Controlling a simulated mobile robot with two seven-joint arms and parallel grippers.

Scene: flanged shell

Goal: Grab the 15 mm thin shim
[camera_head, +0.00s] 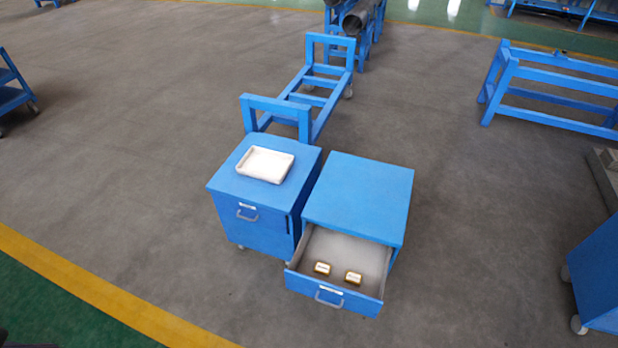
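Two small gold-coloured pieces with pale labels lie in the open drawer (345,245) of the right blue cabinet. The left piece (322,268) and the right piece (353,278) sit a little apart near the drawer's front. They look alike in size. The labels are too small to read, so I cannot tell which, if either, is the 15 mm thin shim. Neither of my grippers is in view.
A white tray (264,164) lies on the left blue cabinet (248,218), whose drawers look shut. The right cabinet's top (358,195) is bare. A blue cart frame (305,95) stands behind. Open grey floor (480,240) lies to the right, before another blue unit (598,280).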

